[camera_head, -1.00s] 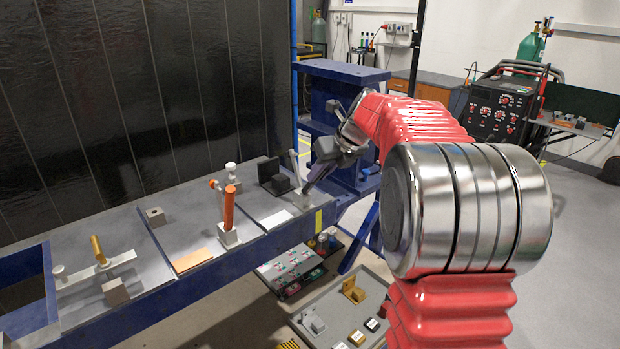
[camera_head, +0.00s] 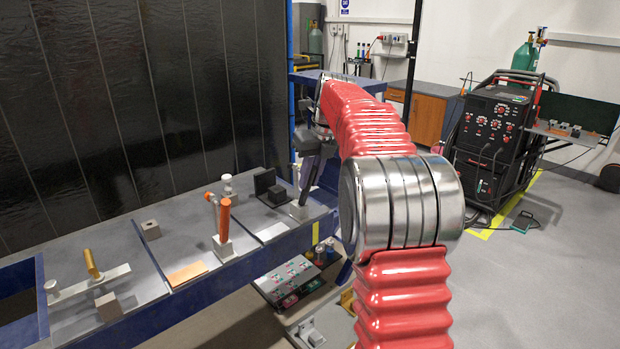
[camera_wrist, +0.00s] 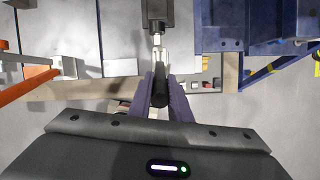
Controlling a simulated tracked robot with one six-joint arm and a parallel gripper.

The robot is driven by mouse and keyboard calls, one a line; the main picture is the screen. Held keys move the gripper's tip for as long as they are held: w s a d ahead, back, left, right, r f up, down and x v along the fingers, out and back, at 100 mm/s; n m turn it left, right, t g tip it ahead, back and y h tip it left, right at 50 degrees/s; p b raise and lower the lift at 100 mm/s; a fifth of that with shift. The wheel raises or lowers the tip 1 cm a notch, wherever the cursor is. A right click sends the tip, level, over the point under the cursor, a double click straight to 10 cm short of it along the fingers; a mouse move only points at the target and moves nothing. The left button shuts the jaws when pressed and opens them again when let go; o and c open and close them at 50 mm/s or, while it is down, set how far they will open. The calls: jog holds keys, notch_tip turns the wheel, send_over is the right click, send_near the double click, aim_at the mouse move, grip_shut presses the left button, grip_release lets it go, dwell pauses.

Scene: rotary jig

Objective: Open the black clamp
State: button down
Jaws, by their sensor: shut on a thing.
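The black clamp stands at the right end of the bench, with a dark block (camera_head: 268,187) and a small grey base (camera_head: 299,211). In the wrist view its black handle (camera_wrist: 160,92) lies between my two purple-grey fingers, with a bright metal rod beyond it. My gripper (camera_wrist: 160,85) is shut on this handle. In the head view my gripper (camera_head: 312,172) is above the grey base, and the fingers and wrist hide most of the handle. The handle's exact tilt cannot be told.
An orange-handled clamp (camera_head: 224,220) and a yellow-handled clamp (camera_head: 92,265) stand to the left on the bench (camera_head: 180,235). A blue stand (camera_head: 340,80) is behind my arm. A panel with buttons (camera_head: 290,280) sits low in front of the bench.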

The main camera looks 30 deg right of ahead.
jog(key=shift+w, duration=0.15)
jog(key=c, duration=1.6)
grip_release()
jog(key=shift+c, duration=0.2)
jog(key=shift+r, duration=0.1)
jog(key=v, duration=1.3)
jog(key=shift+r, duration=0.25)
jog(key=shift+a, duration=0.15)
